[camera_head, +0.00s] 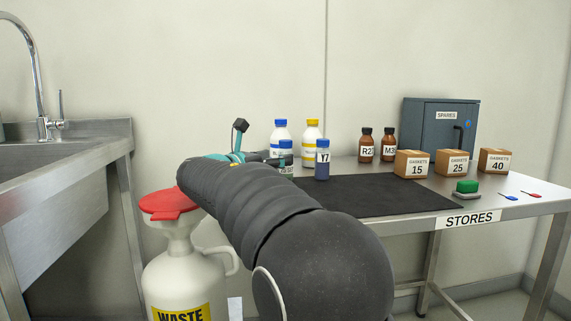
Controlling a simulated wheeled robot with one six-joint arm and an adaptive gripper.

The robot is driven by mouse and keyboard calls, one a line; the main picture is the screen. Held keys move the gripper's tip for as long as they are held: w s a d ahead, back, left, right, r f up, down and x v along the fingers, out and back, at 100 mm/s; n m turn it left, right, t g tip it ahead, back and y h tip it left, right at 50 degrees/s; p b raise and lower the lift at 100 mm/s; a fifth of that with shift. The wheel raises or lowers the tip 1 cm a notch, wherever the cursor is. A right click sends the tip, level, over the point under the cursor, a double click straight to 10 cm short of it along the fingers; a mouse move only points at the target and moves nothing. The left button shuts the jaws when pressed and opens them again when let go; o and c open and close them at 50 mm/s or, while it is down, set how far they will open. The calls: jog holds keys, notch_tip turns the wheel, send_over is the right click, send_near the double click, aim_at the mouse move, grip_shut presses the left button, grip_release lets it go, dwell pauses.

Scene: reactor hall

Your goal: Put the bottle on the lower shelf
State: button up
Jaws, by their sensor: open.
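Several bottles stand on the stores table (480,206). A small blue-capped bottle (286,146) is partly hidden by my gripper (283,162). Behind are a white bottle with a blue cap (280,130) and one with a yellow cap (313,131). Two brown bottles (366,146) (388,146) stand farther right. My gripper is open, small in view and close to the small blue-capped bottle; I cannot tell whether they touch. My arm hides part of the table. I cannot make out a lower shelf.
A dark mat (385,197) lies bare on the table. Gasket boxes (412,163), a green-topped block (467,188) and a grey spares cabinet (428,118) stand to the right. A white waste container (180,265) and a steel sink (60,165) are at left.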

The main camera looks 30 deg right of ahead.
jog(key=x, duration=0.4)
jog(key=shift+d, duration=0.1)
grip_shut()
